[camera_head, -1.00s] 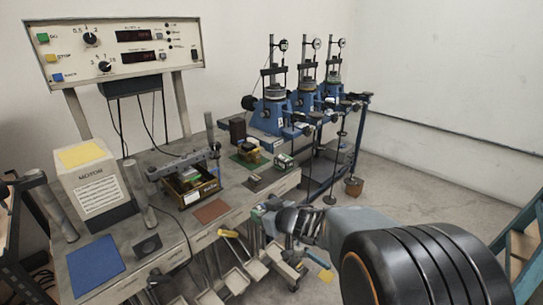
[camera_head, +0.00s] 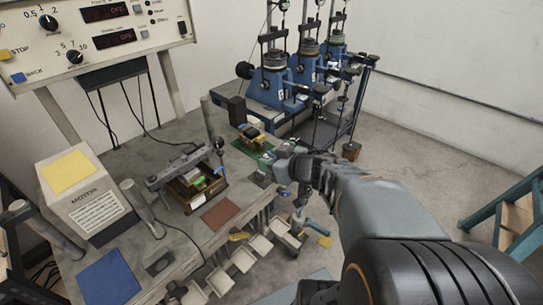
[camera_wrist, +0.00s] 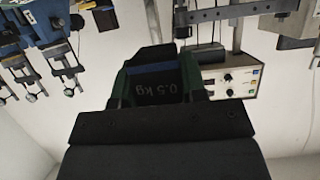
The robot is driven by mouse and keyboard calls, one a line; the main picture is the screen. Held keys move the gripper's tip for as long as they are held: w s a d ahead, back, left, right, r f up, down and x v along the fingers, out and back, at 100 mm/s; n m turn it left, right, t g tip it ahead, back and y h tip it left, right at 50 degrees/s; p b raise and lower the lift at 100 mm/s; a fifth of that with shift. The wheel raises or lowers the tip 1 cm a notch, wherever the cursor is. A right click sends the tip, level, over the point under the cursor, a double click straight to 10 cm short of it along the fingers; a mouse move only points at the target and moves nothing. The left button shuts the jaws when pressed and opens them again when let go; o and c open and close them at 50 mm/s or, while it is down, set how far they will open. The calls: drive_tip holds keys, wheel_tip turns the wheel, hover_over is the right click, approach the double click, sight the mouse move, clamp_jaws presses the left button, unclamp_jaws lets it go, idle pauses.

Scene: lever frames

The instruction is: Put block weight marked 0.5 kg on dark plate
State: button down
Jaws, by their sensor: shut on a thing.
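The dark block weight (camera_wrist: 160,92) fills the middle of the wrist view, its "0.5 kg" marking upside down below a blue band. My gripper (camera_wrist: 154,74) is shut on it, with greenish-dark fingers at either side. In the head view my gripper (camera_head: 284,172) is at the right edge of the bench, and the block is hard to make out there. A small dark plate (camera_head: 261,179) lies flat on the bench just left of my gripper, near the edge. I cannot tell the height of the block above the bench.
A green mat (camera_head: 243,143) with small items lies behind. A reddish-brown plate (camera_head: 217,214) and a blue plate (camera_head: 110,279) lie toward the front. A tray of parts (camera_head: 195,188), the motor box (camera_head: 98,214) and blue test machines (camera_head: 272,92) stand around. Open drawers (camera_head: 243,257) jut below the bench edge.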

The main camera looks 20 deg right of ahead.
drive_tip(key=shift+w+d+r+p, duration=0.25)
drive_tip(key=shift+w+p, duration=0.15)
drive_tip(key=shift+p, duration=0.15)
drive_tip(key=w+d+f, duration=0.2)
drive_tip(key=w+f, duration=0.1)
drive_tip(key=w+d+f, duration=0.2)
drive_tip(key=w+f, duration=0.1)
drive_tip(key=w, duration=0.1)
drive_tip(key=w+d+f, duration=0.2)
drive_tip(key=w+f, duration=0.1)
drive_tip(key=shift+w+d+f, duration=0.15)
drive_tip(key=shift+w+f, duration=0.1)
drive_tip(key=shift+w+d+f, duration=0.1)
drive_tip(key=shift+w+f, duration=0.05)
drive_tip(key=shift+f, duration=0.1)
drive_tip(key=shift+w+f, duration=0.1)
drive_tip(key=shift+f, duration=1.5)
drive_tip(key=shift+f+b, duration=0.2)
drive_tip(key=shift+b, duration=0.1)
drive_tip(key=c, duration=0.7)
unclamp_jaws()
